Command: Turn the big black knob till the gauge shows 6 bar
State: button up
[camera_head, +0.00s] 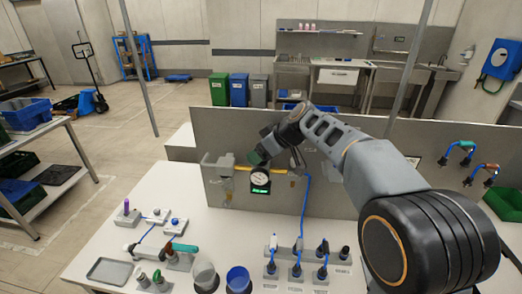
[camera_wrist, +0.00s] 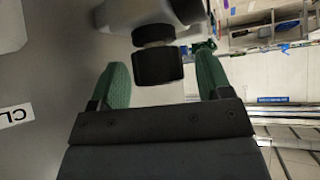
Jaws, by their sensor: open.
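The big black knob (camera_wrist: 157,66) shows in the wrist view, below a grey housing. My gripper (camera_wrist: 161,59) is open, with one green finger on each side of the knob and a visible gap on both sides. How deep the fingers reach along it I cannot tell. In the head view my gripper (camera_head: 257,158) is at the grey upright panel, just above the round white gauge (camera_head: 260,177). The gauge has a lit green display (camera_head: 260,190) under it; its needle and digits are too small to read. The knob is hidden there by my gripper.
The grey panel (camera_head: 225,135) stands behind the white table (camera_head: 110,240). A blue hose (camera_head: 306,195) runs down right of the gauge. Several plugs, two cups (camera_head: 238,279) and a grey tray (camera_head: 109,270) occupy the table front. A clear guard (camera_head: 216,170) is left of the gauge.

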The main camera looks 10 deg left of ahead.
jog(key=shift+c, duration=0.5)
jog(key=c, duration=0.8)
